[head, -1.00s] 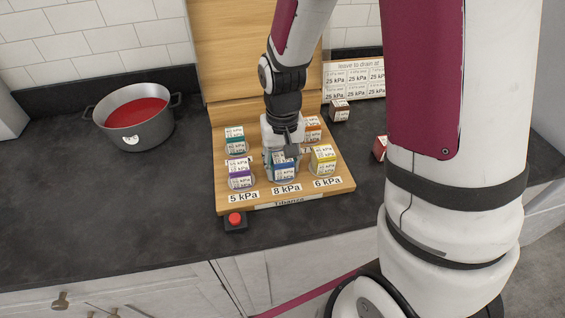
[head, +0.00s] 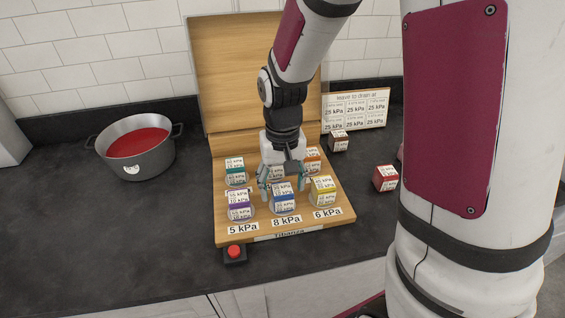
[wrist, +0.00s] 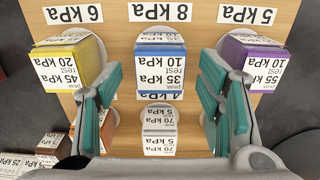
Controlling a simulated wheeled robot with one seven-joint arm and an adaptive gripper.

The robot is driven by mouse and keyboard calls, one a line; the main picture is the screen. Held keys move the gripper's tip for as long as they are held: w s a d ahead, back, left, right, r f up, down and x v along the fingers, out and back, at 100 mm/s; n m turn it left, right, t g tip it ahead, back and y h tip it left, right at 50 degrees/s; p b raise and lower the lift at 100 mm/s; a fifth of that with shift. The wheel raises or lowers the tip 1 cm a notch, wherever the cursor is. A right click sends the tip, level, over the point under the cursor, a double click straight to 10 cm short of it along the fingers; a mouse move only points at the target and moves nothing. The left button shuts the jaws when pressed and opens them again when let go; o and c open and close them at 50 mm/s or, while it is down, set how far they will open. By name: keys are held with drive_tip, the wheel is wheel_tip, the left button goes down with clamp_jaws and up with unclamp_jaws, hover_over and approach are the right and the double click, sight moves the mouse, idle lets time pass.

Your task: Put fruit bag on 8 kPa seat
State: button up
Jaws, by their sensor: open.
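The wooden seat board (head: 270,228) has front labels 5, 8 and 6 kPa. A blue labelled block (head: 283,200) sits on the 8 kPa seat; its label in the wrist view (wrist: 160,68) reads peak 35 kPa, rest 10 kPa. No name marks any block as the fruit bag, so I cannot tell which it is. My gripper (head: 282,182) is open and empty above the board, just behind the blue block. In the wrist view, its teal fingers (wrist: 161,88) are spread on either side of the middle column, apart from the blue block.
A purple block (head: 239,207) stands at 5 kPa and a yellow one (head: 323,190) at 6 kPa. A red block (head: 386,178), brown block (head: 338,141), pot (head: 136,148) and red button (head: 234,252) stand around the board.

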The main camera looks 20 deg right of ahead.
sight(283, 190)
wheel_tip(283, 190, up, 8)
drive_tip(key=shift+r, duration=0.1)
drive_tip(key=s+r+n+t, duration=0.1)
drive_tip(key=s+r+t, duration=0.1)
drive_tip(key=s+r, duration=0.3)
drive_tip(key=s+r+n+t, duration=0.1)
drive_tip(key=s+r+t, duration=0.2)
drive_tip(key=s+r, duration=0.3)
drive_tip(key=shift+s+d+r, duration=0.15)
drive_tip(key=shift+s+r, duration=0.05)
drive_tip(key=shift+s, duration=2.3)
